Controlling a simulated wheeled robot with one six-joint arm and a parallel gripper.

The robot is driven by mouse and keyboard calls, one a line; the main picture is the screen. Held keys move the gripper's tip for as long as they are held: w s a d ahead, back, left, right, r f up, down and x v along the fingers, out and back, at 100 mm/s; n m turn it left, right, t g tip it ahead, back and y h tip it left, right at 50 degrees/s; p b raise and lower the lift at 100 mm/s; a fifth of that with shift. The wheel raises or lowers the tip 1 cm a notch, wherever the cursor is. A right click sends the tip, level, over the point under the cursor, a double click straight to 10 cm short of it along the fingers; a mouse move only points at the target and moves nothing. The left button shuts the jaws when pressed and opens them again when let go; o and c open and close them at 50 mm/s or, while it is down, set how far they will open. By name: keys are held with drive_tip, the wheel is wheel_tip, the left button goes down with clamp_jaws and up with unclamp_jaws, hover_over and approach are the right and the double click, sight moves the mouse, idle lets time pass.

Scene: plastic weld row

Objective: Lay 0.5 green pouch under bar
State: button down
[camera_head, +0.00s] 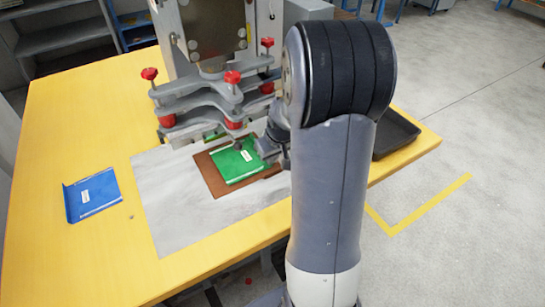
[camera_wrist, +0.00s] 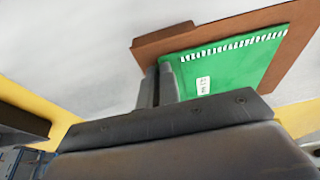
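The green pouch (camera_head: 232,168), with a small white label and a pale striped edge, is over the brown pad (camera_head: 210,178) in front of the press. It also shows in the wrist view (camera_wrist: 235,70); its label is too small to read surely. My gripper (camera_head: 266,150) is at the pouch's right side in the head view. In the wrist view its fingers (camera_wrist: 162,82) are close together at the pouch's edge and appear shut on it. Whether the pouch touches the pad is unclear. The bar (camera_head: 205,125) is above and behind the pouch; a green patch (camera_head: 213,135) shows beneath it.
A blue pouch (camera_head: 92,195) lies on the yellow table (camera_head: 60,130) at the left. A grey sheet (camera_head: 165,210) lies around the brown pad. Red-knobbed clamp plates (camera_head: 200,97) stand close over the work area. A dark tray (camera_head: 398,135) is at the right edge.

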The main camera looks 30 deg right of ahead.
drive_tip(key=shift+f, duration=0.15)
idle(0.4)
drive_tip(key=c, duration=1.6)
unclamp_jaws()
drive_tip(key=shift+o, duration=0.2)
drive_tip(key=shift+r+p, duration=0.95)
drive_tip(key=shift+r, duration=0.7)
drive_tip(key=shift+s+d+r+b, duration=0.15)
drive_tip(key=shift+s+r, duration=0.15)
drive_tip(key=shift+s, duration=1.75)
drive_tip(key=shift+s+a+r+b, duration=0.15)
drive_tip(key=shift+s+r, duration=0.15)
drive_tip(key=shift+s, duration=1.7)
drive_tip(key=shift+w+d, duration=0.1)
drive_tip(key=shift+w, duration=0.05)
